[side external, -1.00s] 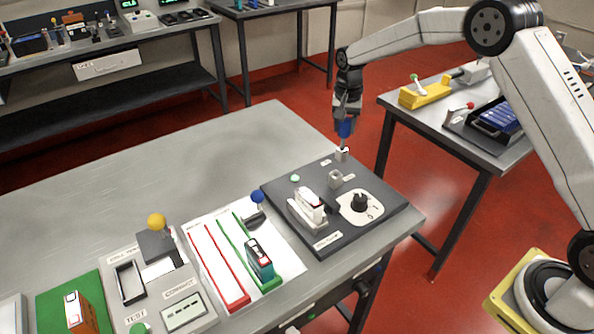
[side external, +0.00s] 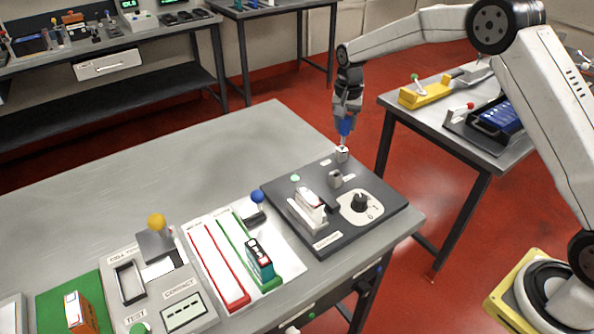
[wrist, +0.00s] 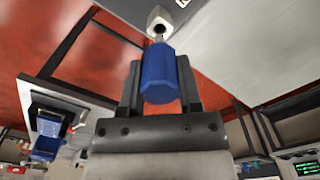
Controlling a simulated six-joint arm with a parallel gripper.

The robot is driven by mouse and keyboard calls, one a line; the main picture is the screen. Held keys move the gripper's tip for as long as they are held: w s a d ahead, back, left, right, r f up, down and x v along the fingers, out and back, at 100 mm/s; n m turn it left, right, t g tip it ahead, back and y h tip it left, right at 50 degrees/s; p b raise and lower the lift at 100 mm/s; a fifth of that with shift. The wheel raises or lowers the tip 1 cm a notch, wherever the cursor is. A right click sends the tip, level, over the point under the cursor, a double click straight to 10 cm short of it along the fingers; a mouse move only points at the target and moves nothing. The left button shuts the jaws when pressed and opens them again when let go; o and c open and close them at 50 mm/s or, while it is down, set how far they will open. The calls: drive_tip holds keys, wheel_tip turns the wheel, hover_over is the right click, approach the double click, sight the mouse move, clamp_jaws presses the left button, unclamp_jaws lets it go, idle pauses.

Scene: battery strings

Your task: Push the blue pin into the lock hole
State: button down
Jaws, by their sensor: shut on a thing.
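The blue pin (side external: 344,127) has a faceted blue handle and a thin metal shaft pointing down. My gripper (side external: 346,112) is shut on the handle, which also shows between the two dark fingers in the wrist view (wrist: 158,75). Below it, a small pale block (side external: 342,153) stands at the back corner of the dark panel, and it also shows in the wrist view (wrist: 160,18). The shaft's tip is at the top of this block; I cannot tell how deep it sits. Which block is the lock is unclear.
The dark panel (side external: 385,218) also carries a white-and-red part in a cradle (side external: 309,207), a black knob (side external: 359,202) and a green button (side external: 295,178). A blue-knobbed lever (side external: 257,197) stands to its left. The table's back left is clear.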

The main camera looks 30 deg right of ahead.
drive_tip(key=shift+r, duration=2.45)
drive_tip(key=s+a, duration=0.7)
drive_tip(key=a, duration=0.1)
drive_tip(key=shift+r, duration=0.35)
drive_tip(key=shift+f, duration=0.2)
drive_tip(key=shift+f, duration=2.7)
drive_tip(key=shift+f, duration=2.15)
